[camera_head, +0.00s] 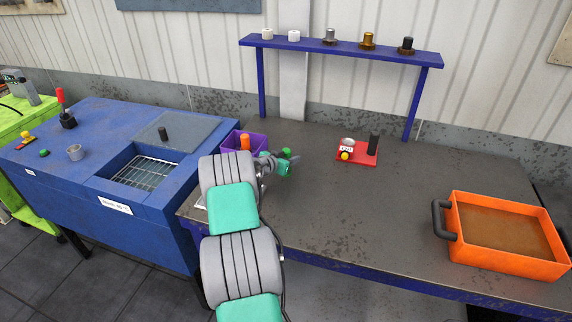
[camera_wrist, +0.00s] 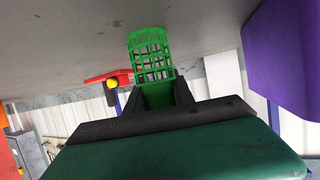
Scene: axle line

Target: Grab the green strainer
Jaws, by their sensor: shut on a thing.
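The green strainer (camera_wrist: 151,55) is a cylindrical mesh basket in the wrist view. My gripper (camera_wrist: 158,95) is shut on its lower end, with the basket sticking out beyond the fingers. In the head view, my gripper (camera_head: 279,163) is over the left part of the dark table, just right of the purple bin. Only a small bit of green (camera_head: 286,151) shows there, and my arm hides part of the area. I cannot tell in these views whether the strainer touches the table.
A purple bin (camera_head: 229,146) with an orange item stands beside my gripper. A red tray (camera_head: 366,157) with small items lies toward the back. An orange tub (camera_head: 482,262) stands at right. A blue shelf (camera_head: 345,51) holds several parts. The table's middle is clear.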

